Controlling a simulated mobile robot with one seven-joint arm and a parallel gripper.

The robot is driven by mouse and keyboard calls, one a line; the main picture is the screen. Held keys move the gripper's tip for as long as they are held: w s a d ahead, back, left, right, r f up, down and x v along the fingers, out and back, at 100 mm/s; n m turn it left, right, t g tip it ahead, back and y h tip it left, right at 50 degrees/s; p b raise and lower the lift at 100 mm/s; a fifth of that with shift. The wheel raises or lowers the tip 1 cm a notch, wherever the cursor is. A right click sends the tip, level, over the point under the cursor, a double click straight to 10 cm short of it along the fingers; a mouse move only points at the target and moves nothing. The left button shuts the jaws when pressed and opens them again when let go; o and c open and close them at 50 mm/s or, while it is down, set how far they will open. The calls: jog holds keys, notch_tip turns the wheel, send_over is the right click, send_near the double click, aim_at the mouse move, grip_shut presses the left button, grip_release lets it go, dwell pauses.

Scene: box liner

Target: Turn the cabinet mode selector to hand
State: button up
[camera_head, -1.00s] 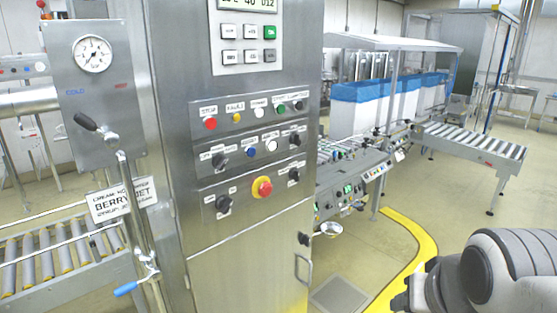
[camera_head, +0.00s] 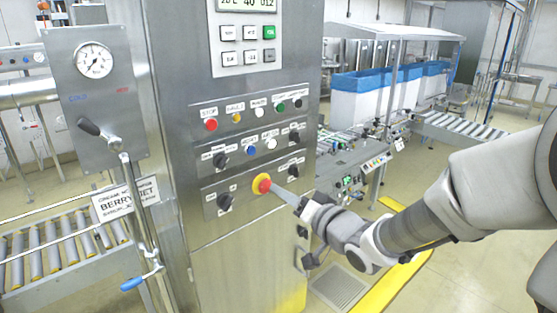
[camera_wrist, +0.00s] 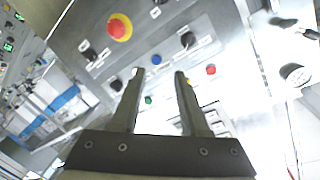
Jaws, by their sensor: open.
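The steel cabinet (camera_head: 245,235) carries several black rotary selectors. One is at the left of the middle row (camera_head: 221,160), one at its right (camera_head: 294,137), one at the lower left (camera_head: 225,201) and one at the lower right (camera_head: 293,170). Their labels are too small to read, so I cannot tell which is the mode selector. My gripper (camera_head: 292,197) is open and empty in front of the panel, overlapping the area right of the red emergency stop. In the wrist view its fingers (camera_wrist: 160,75) point at the panel, with a selector (camera_wrist: 188,40) beyond the right fingertip.
The red emergency stop on its yellow ring (camera_head: 262,184) sits between the lower selectors. Coloured buttons (camera_head: 251,151) and a keypad (camera_head: 248,45) are above. A gauge panel with a lever (camera_head: 95,60) stands left. Roller conveyors flank the cabinet.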

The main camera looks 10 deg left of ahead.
jog(key=s+a+r+y, duration=0.1)
jog(key=s+a+y, duration=0.1)
jog(key=p, duration=0.2)
send_near(226, 164)
jog(key=shift+g+y, duration=0.3)
jog(key=shift+g, duration=0.1)
jog(key=x, duration=0.8)
jog(key=shift+w+r, duration=0.1)
jog(key=shift+w, duration=0.15)
jog(key=shift+c, duration=0.2)
grip_shut()
